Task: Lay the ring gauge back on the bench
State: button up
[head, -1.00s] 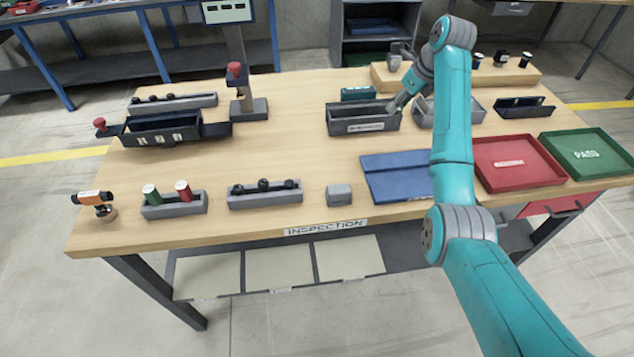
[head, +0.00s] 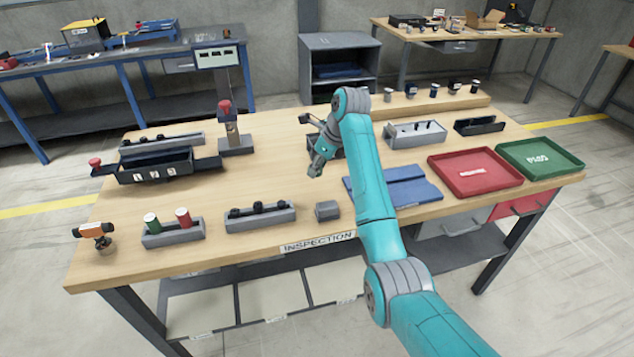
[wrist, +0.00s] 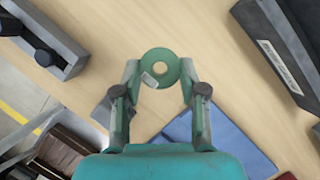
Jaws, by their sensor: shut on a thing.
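The ring gauge (wrist: 160,54) is a flat green ring with a hole in its middle and a small pale label. In the wrist view it sits between the two fingertips of my gripper (wrist: 160,70), which is shut on it. Bare wood of the bench (head: 285,160) shows below and around the ring. In the head view my gripper (head: 316,171) hangs above the middle of the bench, behind the small grey block (head: 327,210). I cannot make out the ring there, nor its exact height above the wood.
A blue mat (head: 405,186) lies to the right, then a red tray (head: 474,172) and a green tray (head: 540,158). A rack of black pieces (head: 260,215) stands at the front. A dark bin behind my arm is partly hidden. Bare wood lies left of my gripper.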

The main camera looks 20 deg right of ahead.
aim_at(315, 187)
jog(key=shift+d+f, duration=0.1)
jog(key=shift+f, duration=2.6)
jog(key=shift+f, duration=0.15)
jog(key=o, duration=1.1)
jog(key=shift+o, duration=0.2)
jog(key=v, duration=1.2)
jog(key=shift+r, duration=0.2)
